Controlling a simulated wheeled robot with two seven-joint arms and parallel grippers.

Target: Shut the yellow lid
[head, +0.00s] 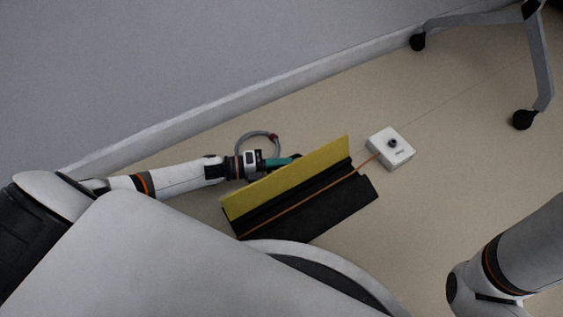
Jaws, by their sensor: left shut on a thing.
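The yellow lid (290,178) stands raised along the far side of a black floor cable cover (335,208). An orange cable (310,196) runs along the open channel and out at the right end. My left gripper (287,161) is at the far side of the lid, near its upper edge, and is shut on it. The lid hides part of the fingers, so the exact grip does not show. My right arm shows at the lower right, but its gripper is out of view.
A white box (391,149) with a dark knob sits on the floor at the cable's end. A wheeled stand (540,75) is at the upper right. A wall with a white skirting board (215,113) runs behind.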

